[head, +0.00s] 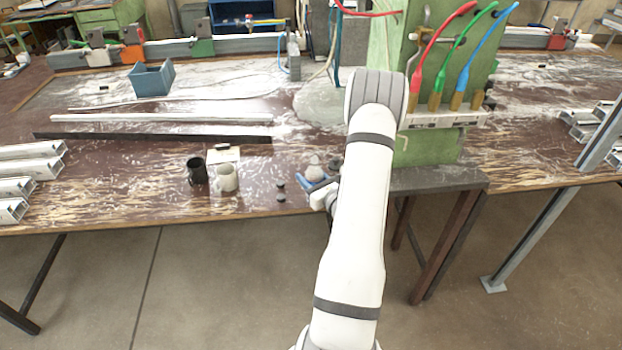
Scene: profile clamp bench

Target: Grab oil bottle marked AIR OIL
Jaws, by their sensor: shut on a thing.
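My arm reaches forward over the bench edge, and my gripper (313,183) is low at the front edge of the bench, partly hidden behind my own arm. Its jaws are shut on a small pale bottle (314,168), which shows just beyond them. The bottle is small and partly covered, so I cannot read any AIR OIL mark on it. I cannot tell whether it touches the bench top.
A black mug (197,171) and a cream mug (226,178) stand to the left. Small dark pieces (281,191) lie nearer the gripper. A green machine column (430,148) with coloured hoses stands close on the right. Long profiles (160,117) lie farther back.

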